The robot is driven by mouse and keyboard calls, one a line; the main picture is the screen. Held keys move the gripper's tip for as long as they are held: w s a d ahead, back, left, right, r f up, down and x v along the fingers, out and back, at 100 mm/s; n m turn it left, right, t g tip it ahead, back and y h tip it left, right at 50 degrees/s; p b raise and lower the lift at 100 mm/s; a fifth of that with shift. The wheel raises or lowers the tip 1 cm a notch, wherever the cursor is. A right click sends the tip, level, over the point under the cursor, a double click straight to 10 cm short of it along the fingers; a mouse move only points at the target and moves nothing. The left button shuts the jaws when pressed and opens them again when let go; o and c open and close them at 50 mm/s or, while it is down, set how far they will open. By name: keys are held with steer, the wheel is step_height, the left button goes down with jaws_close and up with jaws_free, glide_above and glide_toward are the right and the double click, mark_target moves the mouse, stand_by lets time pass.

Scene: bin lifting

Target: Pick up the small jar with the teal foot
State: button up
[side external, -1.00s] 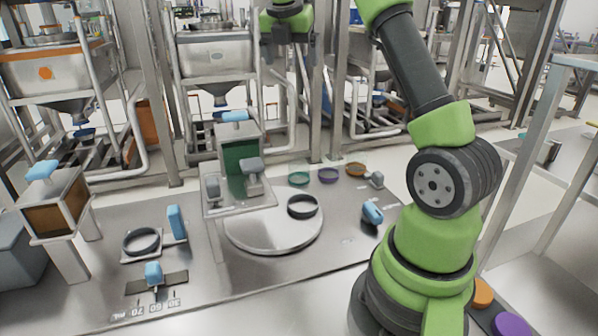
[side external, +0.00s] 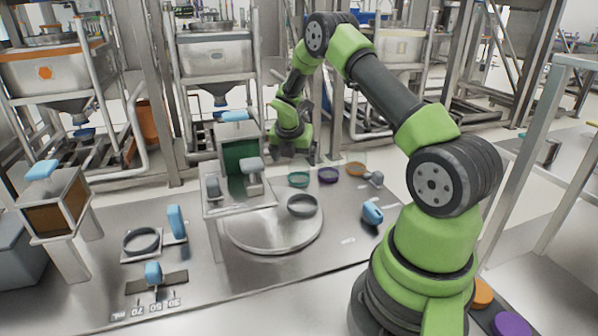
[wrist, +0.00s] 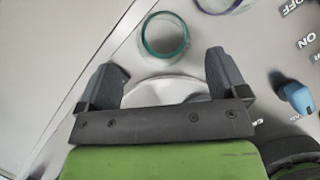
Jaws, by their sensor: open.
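The small jar with the teal foot (side external: 298,180) stands on the metal table, behind the round disc and left of the purple-footed jar. In the wrist view the teal jar (wrist: 165,36) shows as a clear round body with a teal ring, just beyond my gripper's fingertips and roughly centred between them. My gripper (wrist: 161,66) is open with nothing between its fingers. In the side view my gripper (side external: 292,157) hangs above the table close to the teal jar, apart from it; its fingertips are hard to make out there.
A purple-footed jar (side external: 328,175) and an orange-footed jar (side external: 356,169) stand to the right of the teal one. A grey stand with a green panel (side external: 236,160) is close on the left. A round disc (side external: 250,236) carries a dark ring (side external: 302,206).

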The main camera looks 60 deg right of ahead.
mark_target(298, 165)
steer(key=x, duration=0.5)
steer(key=shift+s+f, duration=0.15)
steer(key=c, duration=1)
